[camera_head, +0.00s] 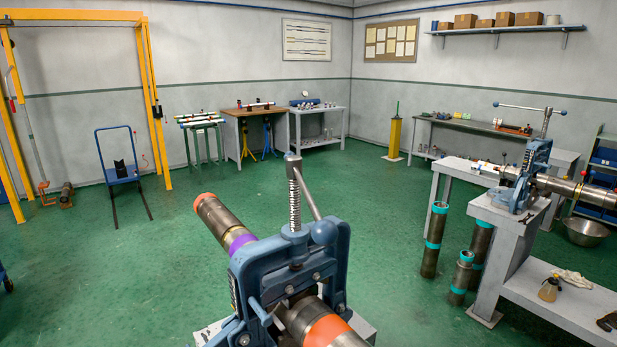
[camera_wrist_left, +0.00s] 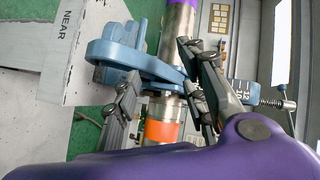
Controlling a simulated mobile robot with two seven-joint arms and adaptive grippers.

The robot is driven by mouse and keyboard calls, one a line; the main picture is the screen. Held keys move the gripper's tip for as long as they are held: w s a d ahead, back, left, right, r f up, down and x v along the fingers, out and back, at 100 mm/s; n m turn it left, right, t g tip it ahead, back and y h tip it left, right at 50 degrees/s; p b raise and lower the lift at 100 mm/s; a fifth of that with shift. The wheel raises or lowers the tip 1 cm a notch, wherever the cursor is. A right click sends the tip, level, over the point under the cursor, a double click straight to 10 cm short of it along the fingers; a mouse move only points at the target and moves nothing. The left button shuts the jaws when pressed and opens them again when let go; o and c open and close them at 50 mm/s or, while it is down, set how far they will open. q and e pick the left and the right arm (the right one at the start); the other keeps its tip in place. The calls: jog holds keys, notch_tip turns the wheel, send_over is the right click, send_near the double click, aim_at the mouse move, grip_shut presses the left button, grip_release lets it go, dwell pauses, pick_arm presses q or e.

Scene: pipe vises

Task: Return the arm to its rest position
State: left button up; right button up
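My left gripper (camera_wrist_left: 158,62) shows in the left wrist view, its two dark fingers spread apart. A pipe with an orange band (camera_wrist_left: 160,131) and a blue vise part (camera_wrist_left: 135,55) show behind and between the fingers. I cannot tell whether the fingers touch them. In the head view neither gripper shows. The near blue pipe vise (camera_head: 288,265) stands at bottom centre with its handle up. A steel pipe (camera_head: 222,220) with orange and purple bands runs through it.
At right, a second blue vise (camera_head: 522,185) holds another pipe on a grey bench (camera_head: 508,227). Several upright pipes with teal bands (camera_head: 434,240) stand on the floor beside it. A yellow gantry frame (camera_head: 150,95) stands at left. The green floor (camera_head: 110,270) is open at left.

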pick_arm(q)
jog(key=s+d+f+n+g+y, duration=0.1)
jog(key=s+d+f+n+g, duration=0.1)
jog(key=s+f+n, duration=0.4)
jog(key=s+d+f+n+g+y, duration=0.1)
jog(key=s+d+f+n, duration=0.3)
jog(key=s, duration=1)
jog(key=s+d+f+n+g+y+p, duration=0.1)
jog(key=s+d+f+n+g+y, duration=0.1)
jog(key=s+f+n, duration=0.5)
jog(key=s+d+f+g, duration=0.1)
jog(key=s+f, duration=0.1)
jog(key=s, duration=0.1)
jog(key=shift+s+f+n, duration=0.15)
jog(key=shift+s+n, duration=0.1)
jog(key=shift+n, duration=0.15)
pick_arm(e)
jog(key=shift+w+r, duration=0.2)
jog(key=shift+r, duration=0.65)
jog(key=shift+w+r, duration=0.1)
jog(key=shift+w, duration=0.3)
pick_arm(q)
jog(key=shift+w, duration=0.15)
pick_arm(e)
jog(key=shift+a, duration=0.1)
pick_arm(q)
jog(key=shift+s+g, duration=0.3)
jog(key=shift+s, duration=0.05)
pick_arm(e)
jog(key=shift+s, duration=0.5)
